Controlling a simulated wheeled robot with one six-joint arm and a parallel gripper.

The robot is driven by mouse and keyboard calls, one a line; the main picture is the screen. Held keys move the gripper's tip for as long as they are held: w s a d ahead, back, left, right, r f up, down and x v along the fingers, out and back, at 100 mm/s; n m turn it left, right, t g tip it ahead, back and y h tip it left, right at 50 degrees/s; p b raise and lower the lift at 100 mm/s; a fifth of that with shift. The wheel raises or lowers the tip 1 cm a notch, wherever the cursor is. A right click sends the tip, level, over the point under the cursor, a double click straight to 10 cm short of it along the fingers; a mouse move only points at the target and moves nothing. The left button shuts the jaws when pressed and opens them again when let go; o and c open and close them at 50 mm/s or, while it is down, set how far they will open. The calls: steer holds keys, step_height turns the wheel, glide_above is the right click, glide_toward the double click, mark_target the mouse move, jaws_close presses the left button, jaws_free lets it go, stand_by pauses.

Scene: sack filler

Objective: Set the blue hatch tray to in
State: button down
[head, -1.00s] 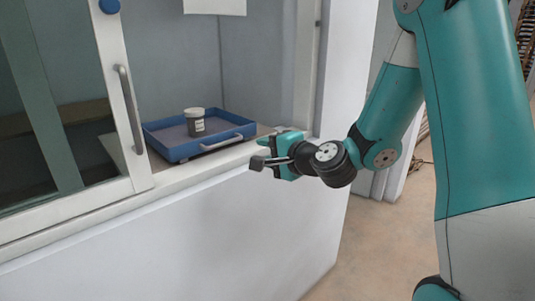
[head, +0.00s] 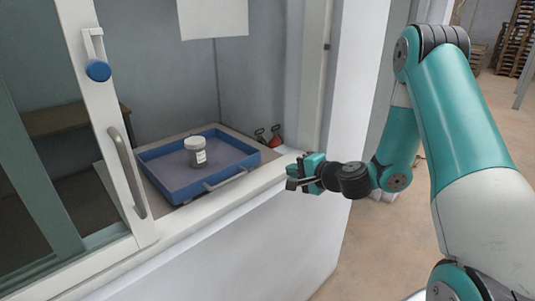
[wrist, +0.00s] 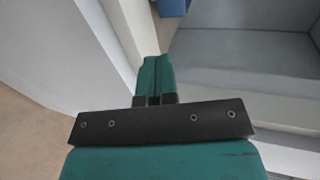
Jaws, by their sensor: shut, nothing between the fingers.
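The blue hatch tray (head: 165,163) sits on the hatch floor behind the sliding window's opening, with its grey handle (head: 226,179) on the front wall, near the sill. A grey jar with a pale lid (head: 196,152) stands upright in it. My gripper (head: 291,184) is shut and empty, just outside the sill, to the right of the tray handle and apart from it. In the wrist view my closed fingers (wrist: 153,80) point away over pale surfaces. A bit of blue (wrist: 174,7) shows at the top edge there; I cannot tell for certain that it is the tray.
The sliding window frame (head: 110,120) with a grey handle (head: 127,172) and blue knob (head: 98,70) stands left of the opening. Small red-and-black items (head: 275,136) are at the opening's back right. The white sill (head: 170,225) runs along the front.

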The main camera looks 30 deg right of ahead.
mark_target(258, 160)
steer(key=p+x, duration=0.1)
steer(key=x, duration=0.2)
steer(key=p+x, duration=0.2)
steer(key=x, duration=0.2)
steer(key=r+p+x, duration=0.1)
steer(key=x, duration=0.2)
steer(key=shift+w+a+r+p, duration=0.1)
steer(key=shift+w+a+p, duration=0.1)
steer(key=shift+a+p, duration=0.2)
steer(key=shift+x, duration=0.75)
steer(key=shift+w+d, duration=0.1)
steer(key=shift+d, duration=0.1)
